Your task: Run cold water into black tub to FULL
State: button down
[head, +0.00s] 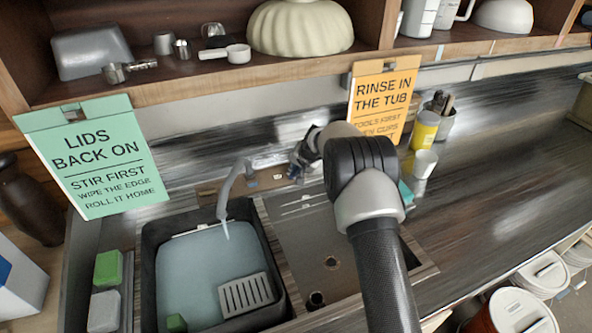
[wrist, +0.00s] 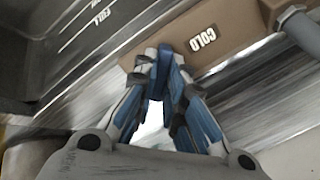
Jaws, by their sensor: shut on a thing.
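The black tub (head: 150,285) stands in the left sink basin, with pale blue-grey water (head: 190,265) in it. The water surface lies close to a pale mark on the tub's far inner wall, too small to read. The grey spout (head: 228,190) points over the tub, and a thin stream falls from it. My gripper (head: 297,165) is at the brown tap panel, right of the spout. In the wrist view its blue fingers (wrist: 163,72) are closed together beside the COLD label (wrist: 203,41). They are shut on the cold tap handle, which the fingers hide.
The right basin (head: 310,245) is empty. A yellow canister (head: 425,130) and a white cup (head: 424,163) stand right of my arm.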

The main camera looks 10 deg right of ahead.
jog(key=shift+m, duration=0.3)
jog(key=m, duration=0.3)
jog(key=shift+m+p, duration=0.7)
jog(key=shift+m, duration=1.7)
jog(key=c, duration=1.7)
grip_release()
jog(key=shift+o, duration=0.2)
jog(key=v, duration=1.2)
jog(key=shift+s+d, duration=0.15)
jog(key=shift+s, duration=0.05)
